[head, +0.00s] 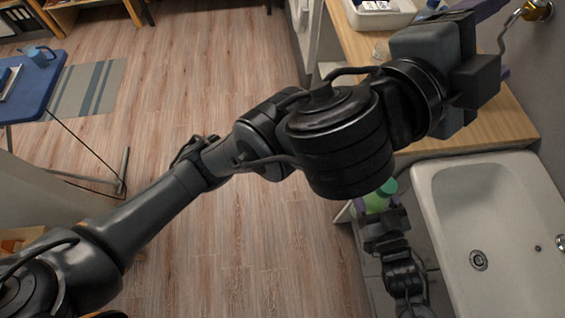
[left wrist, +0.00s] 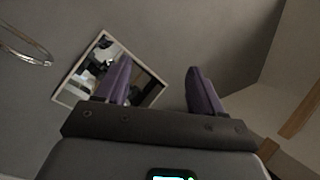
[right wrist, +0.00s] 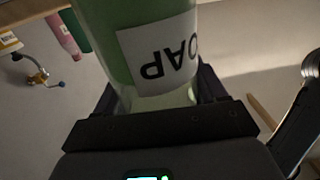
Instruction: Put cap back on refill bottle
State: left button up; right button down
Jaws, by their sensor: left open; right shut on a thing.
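The refill bottle (head: 374,204) is light green, with a teal-green piece at its top (head: 389,186); whether this is the cap, I cannot tell. My right gripper (head: 378,211) is shut on it, left of the sink. In the right wrist view the bottle (right wrist: 110,40) stands between the fingers, its white label reading "SOAP" upside down; its top is out of that view. My left gripper (head: 497,42) is over the wooden counter at upper right, partly hidden by its wrist. In the left wrist view its purple fingers (left wrist: 160,88) are apart and empty. No loose cap shows.
A white sink (head: 428,215) with a drain is at right, beside the wooden counter (head: 510,125). A white tray (head: 372,20) stands at the counter's back. My left arm crosses above the floor and hides part of the counter. A framed mirror (left wrist: 150,98) hangs on the wall.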

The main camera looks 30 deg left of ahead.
pick_arm(q)
jog(key=a+f+n+g+y, duration=0.2)
jog(key=a+f+n, duration=0.2)
jog(key=a+f, duration=0.45)
jog(key=s+a+f+n+g+y, duration=0.1)
jog(key=a+f+n+g+y, duration=0.25)
jog(key=f, duration=0.75)
jog(key=a+f+n+g+y, duration=0.15)
jog(key=a+f+n, duration=0.25)
jog(key=a+f, duration=0.5)
jog(key=s+a+f+n+g, duration=0.1)
jog(key=s+a+f+g, duration=0.1)
jog(key=s+f, duration=0.7)
jog(key=s+a+f+n+g+y, duration=0.1)
jog(key=s+a+f+g, duration=0.2)
jog(key=s+f, duration=0.7)
notch_tip(320, 180, down, 4)
jog(key=shift+s+a+f+g, duration=0.15)
jog(key=shift+s+g, duration=0.1)
jog(key=shift+g, duration=0.35)
